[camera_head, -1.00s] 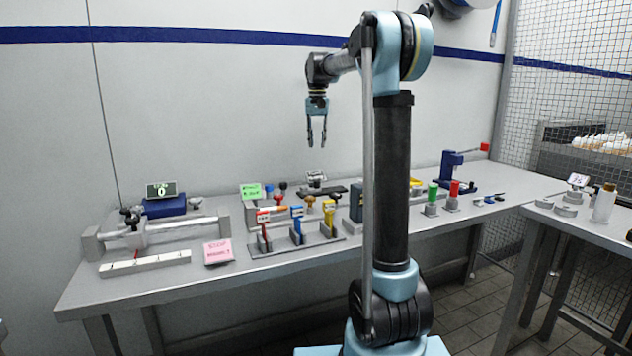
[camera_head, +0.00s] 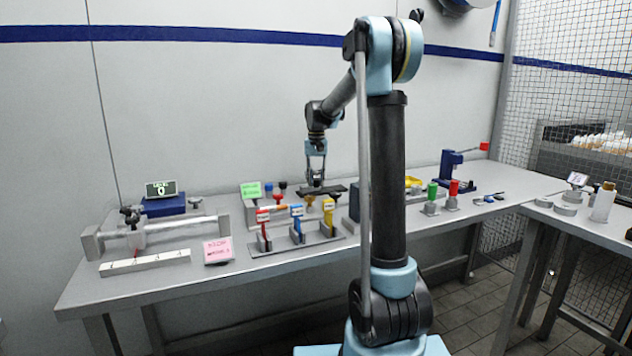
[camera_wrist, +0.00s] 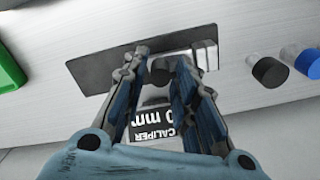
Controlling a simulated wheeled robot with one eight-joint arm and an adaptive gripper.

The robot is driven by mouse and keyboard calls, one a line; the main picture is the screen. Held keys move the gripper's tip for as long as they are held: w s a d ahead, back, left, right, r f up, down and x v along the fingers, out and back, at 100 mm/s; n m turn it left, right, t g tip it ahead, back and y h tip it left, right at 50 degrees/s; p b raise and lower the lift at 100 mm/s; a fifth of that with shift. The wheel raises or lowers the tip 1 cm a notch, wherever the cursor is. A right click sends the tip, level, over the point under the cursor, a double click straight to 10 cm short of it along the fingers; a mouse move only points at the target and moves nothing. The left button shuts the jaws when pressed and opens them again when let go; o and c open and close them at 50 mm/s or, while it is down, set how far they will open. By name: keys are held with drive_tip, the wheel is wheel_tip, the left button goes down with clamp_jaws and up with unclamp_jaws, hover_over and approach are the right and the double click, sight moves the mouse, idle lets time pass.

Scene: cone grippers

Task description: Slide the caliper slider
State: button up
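The caliper (camera_head: 338,189) is a dark flat bar lying at the back of the bench. In the wrist view its dark bar (camera_wrist: 95,75) runs across the picture, with a pale scale piece at the right. The slider's small dark knob (camera_wrist: 161,71) shows between my fingertips. A sign reading "CALIPER" and "0 mm" (camera_wrist: 158,123) sits below it, partly hidden by the fingers. My gripper (camera_head: 316,178) points down over the caliper. In the wrist view my gripper (camera_wrist: 160,68) is open, one finger on each side of the knob, with gaps visible. I cannot tell its exact height.
Red, blue and yellow-handled tools (camera_head: 297,222) stand in front of the caliper. Above the bench is free.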

drive_tip(key=shift+f, duration=0.2)
clamp_jaws()
drive_tip(key=shift+w+d, duration=0.25)
drive_tip(key=shift+d, duration=0.6)
drive_tip(key=shift+w+d, duration=0.3)
drive_tip(key=shift+d, duration=0.55)
drive_tip(key=shift+w+d, duration=0.25)
drive_tip(key=shift+d, duration=0.6)
unclamp_jaws()
drive_tip(key=shift+d, duration=0.1)
drive_tip(key=shift+r, duration=0.1)
